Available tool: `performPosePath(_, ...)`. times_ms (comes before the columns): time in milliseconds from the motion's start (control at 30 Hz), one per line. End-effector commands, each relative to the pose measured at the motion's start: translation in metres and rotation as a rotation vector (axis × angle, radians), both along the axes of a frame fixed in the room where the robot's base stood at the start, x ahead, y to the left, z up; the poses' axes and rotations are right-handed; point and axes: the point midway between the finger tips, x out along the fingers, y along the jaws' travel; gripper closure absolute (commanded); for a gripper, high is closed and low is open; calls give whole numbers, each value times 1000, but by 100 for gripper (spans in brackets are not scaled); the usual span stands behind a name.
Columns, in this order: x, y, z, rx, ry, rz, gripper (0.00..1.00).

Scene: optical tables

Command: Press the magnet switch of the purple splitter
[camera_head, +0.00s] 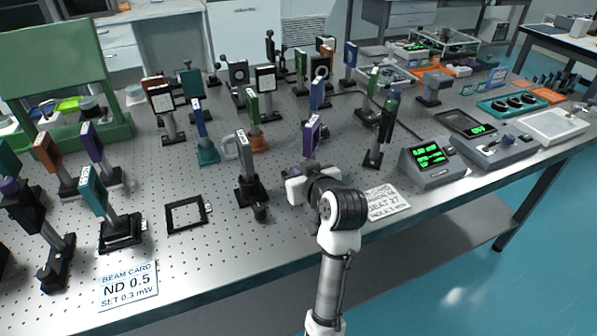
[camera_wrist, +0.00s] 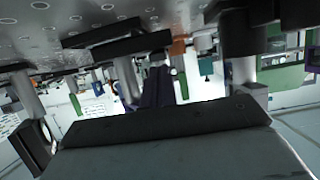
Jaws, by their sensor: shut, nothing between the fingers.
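A purple-framed optic (camera_head: 312,135), which looks like the purple splitter, stands upright on the breadboard table just beyond my gripper (camera_head: 299,186). Its lower post and base are hidden behind my wrist, and I cannot make out its magnet switch. A dark purple upright part also shows mid-picture in the wrist view (camera_wrist: 154,88), beyond the dark bar of my gripper (camera_wrist: 165,122). My gripper is shut and empty, low over the table near its front edge. I cannot tell whether it touches anything.
A dark post mount (camera_head: 249,180) stands close to the left of my gripper. Another purple optic (camera_head: 92,145) stands far left. A printed card (camera_head: 385,201) lies to the right, with a grey display box (camera_head: 432,162) beyond. An empty black frame (camera_head: 188,214) lies flat at left.

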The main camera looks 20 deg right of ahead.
Motion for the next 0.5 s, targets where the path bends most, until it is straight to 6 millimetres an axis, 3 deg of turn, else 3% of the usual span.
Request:
performPosePath(167,0,0,-2,0,0,1,100)
performPosePath(267,-2,1,-13,1,1,3,100)
performPosePath(500,-2,0,-9,1,2,2,100)
